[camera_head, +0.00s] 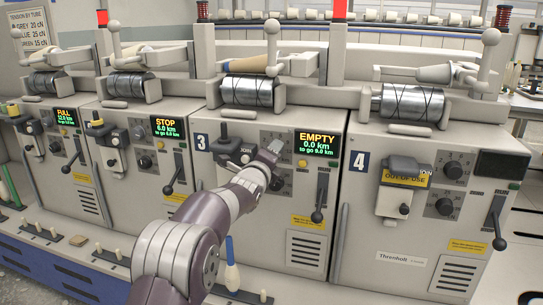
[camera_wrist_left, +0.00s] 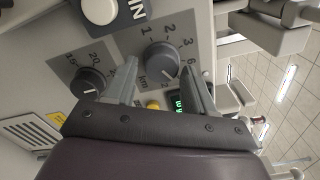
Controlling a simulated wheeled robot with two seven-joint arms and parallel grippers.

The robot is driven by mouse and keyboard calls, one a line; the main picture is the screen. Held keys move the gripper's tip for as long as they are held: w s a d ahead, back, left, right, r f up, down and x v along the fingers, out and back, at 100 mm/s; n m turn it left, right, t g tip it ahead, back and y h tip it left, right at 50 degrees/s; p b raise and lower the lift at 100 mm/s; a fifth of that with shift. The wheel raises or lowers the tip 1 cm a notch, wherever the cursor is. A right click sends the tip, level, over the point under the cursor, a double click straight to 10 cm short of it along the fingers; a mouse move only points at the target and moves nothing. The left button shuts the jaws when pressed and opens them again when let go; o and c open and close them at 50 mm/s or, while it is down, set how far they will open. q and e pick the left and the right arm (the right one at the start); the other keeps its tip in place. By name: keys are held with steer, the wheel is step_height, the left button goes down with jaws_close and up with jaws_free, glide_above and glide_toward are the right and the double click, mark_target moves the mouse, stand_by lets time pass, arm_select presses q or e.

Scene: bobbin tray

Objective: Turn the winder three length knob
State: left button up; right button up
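Winder three has a number 3 plate (camera_head: 201,142) and a display (camera_head: 317,144) reading EMPTY, 0.0 km. My left gripper (camera_head: 274,150) is at its panel, covering the upper knob area in the head view. In the left wrist view, the length knob (camera_wrist_left: 159,62) is round and dark grey, on a scale with 1, 2, 3, 6 and km. Its white mark points to the lower right. My left gripper (camera_wrist_left: 160,68) is open, with one finger on each side of the knob and gaps visible; whether it touches is unclear. My right gripper is not in view.
A second knob (camera_wrist_left: 90,82) with a cN scale sits left of the length knob in the wrist view. A yellow button (camera_head: 302,162) and a black lever (camera_head: 319,196) are right of my gripper. A white button (camera_wrist_left: 99,10) is close by. Winder four (camera_head: 363,220) stands to the right.

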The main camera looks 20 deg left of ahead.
arm_select(q)
steer(key=shift+o, duration=0.6)
steer(key=shift+s, duration=0.1)
steer(key=s+p, duration=0.1)
steer(key=s, duration=1.1)
steer(key=shift+s+a, duration=0.2)
steer(key=shift+s, duration=0.1)
